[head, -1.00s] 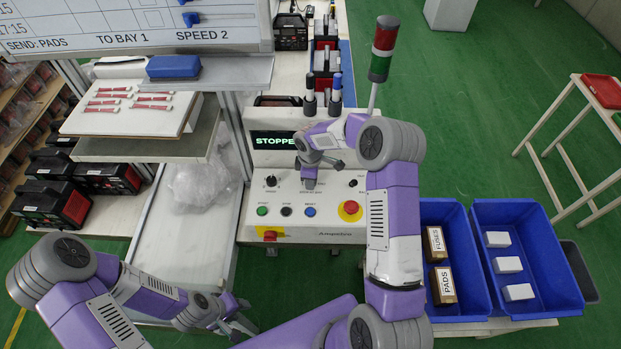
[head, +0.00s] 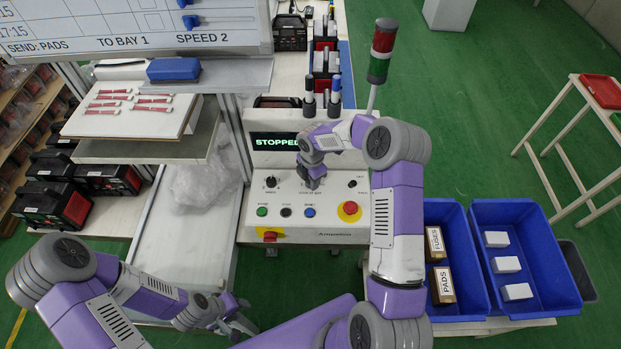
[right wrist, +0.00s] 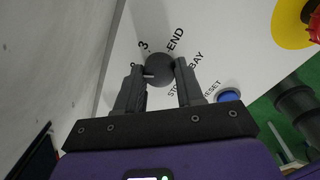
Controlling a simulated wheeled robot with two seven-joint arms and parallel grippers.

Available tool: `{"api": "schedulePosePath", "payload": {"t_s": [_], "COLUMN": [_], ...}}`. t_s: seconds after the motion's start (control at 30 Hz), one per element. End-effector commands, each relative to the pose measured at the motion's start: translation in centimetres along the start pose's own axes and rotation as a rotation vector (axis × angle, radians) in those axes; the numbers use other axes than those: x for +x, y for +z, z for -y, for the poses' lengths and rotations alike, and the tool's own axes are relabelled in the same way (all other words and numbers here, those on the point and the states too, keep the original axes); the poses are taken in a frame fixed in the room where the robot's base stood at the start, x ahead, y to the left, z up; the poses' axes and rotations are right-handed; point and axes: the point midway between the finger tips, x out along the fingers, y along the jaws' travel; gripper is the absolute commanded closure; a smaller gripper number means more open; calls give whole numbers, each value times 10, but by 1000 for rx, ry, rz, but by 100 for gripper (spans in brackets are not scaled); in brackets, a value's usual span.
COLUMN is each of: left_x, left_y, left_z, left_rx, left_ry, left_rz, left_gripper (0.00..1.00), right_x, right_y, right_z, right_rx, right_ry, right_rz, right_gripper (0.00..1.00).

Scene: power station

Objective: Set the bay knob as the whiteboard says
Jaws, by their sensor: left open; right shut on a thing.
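The whiteboard (head: 130,30) at the top left of the head view reads "SEND: PADS", "TO BAY 1", "SPEED 2". My right gripper (head: 313,184) is over the control panel (head: 262,190). In the right wrist view its fingers (right wrist: 162,78) are shut on the round dark bay knob (right wrist: 160,68). The knob's white mark points left, towards the left finger. "3", "END" and "BAY" show around the knob; other marks are partly hidden by the fingers. In the head view the gripper hides the knob. My left gripper (head: 238,320) is open and empty at the lower left.
The panel display (head: 275,141) reads "STOPPED". A speed knob (head: 271,182), several push buttons and a red stop button (head: 350,208) are near my right gripper. Blue bins (head: 528,240) stand at the right. A signal tower (head: 381,50) rises behind my right arm.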

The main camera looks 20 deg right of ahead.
Motion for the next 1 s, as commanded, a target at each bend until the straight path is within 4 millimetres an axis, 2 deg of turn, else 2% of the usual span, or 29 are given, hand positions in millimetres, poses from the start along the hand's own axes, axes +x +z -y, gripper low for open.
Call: {"api": "schedulePosePath", "payload": {"t_s": [0.6,0.63,0.7,0.77,1.0], "left_x": [-1,-1,-1,-1,-1], "left_y": [0,0,0,0,0], "left_z": [0,0,0,0,0], "left_rx": [0,0,0,0,0], "left_ry": [0,0,0,0,0], "left_rz": [0,0,0,0,0], "left_gripper": [57,57,57,57,57], "right_x": [-2,-2,-1,-1,-1], "right_y": [2,2,2,2,1], "right_z": [-1,-1,-1,-1,0], "right_rx": [-37,-37,-37,-37,-38], "right_ry": [5,5,4,4,2], "right_rz": [2,2,2,1,-1], "right_gripper": [93,58,48,38,37]}}
